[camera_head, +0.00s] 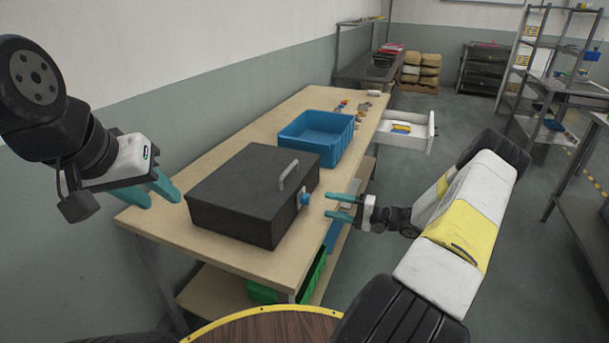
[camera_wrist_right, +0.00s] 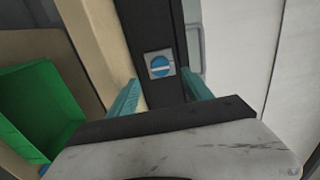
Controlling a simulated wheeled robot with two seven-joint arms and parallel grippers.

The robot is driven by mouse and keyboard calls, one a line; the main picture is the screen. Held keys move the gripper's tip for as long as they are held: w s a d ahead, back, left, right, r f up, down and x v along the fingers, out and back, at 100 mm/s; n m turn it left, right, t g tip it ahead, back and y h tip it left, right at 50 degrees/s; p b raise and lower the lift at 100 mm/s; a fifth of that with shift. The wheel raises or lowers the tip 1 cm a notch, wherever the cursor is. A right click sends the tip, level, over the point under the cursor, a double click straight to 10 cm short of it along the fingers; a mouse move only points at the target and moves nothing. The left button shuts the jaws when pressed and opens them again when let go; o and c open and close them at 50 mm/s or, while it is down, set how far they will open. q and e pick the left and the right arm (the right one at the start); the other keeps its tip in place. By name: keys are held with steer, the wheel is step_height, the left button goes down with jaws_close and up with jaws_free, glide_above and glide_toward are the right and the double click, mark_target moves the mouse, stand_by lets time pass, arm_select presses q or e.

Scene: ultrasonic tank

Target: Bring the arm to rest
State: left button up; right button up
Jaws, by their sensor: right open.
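The dark tank (camera_head: 235,211) stands on the wooden table with its lid closed and a grey handle (camera_head: 288,176) on top. A blue knob (camera_head: 305,199) sits on its right side. In the right wrist view the knob (camera_wrist_right: 160,66) is on a square grey plate, seen between the two fingers. My right gripper (camera_head: 328,206) is open and empty, just right of the knob, with its teal fingertips pointing at the tank's side and a gap to the knob. My left gripper (camera_head: 162,203) is open and empty, left of the tank, near the table's left edge.
A blue bin (camera_head: 318,139) stands behind the tank on the table (camera_head: 155,226). Small items lie farther back, and an open white drawer (camera_head: 406,138) juts out to the right. A green bin (camera_head: 262,292) is on the lower shelf.

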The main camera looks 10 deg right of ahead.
steer(key=s+a+r+n+g+h, duration=0.35)
steer(key=s+a+r, duration=0.2)
steer(key=r, duration=0.25)
steer(key=s+a+r+n+g+h, duration=0.2)
steer(key=s+a+r+g, duration=0.3)
steer(key=r, duration=0.4)
steer(key=s+r+n+t+h, duration=0.1)
steer(key=s+r+t+h, duration=0.4)
steer(key=s+r, duration=0.9)
steer(key=s+h, duration=0.2)
steer(key=s, duration=0.2)
steer(key=shift+s+a, duration=0.2)
steer(key=shift+a, duration=0.15)
steer(key=shift+r+n, duration=0.1)
steer(key=shift+n, duration=0.15)
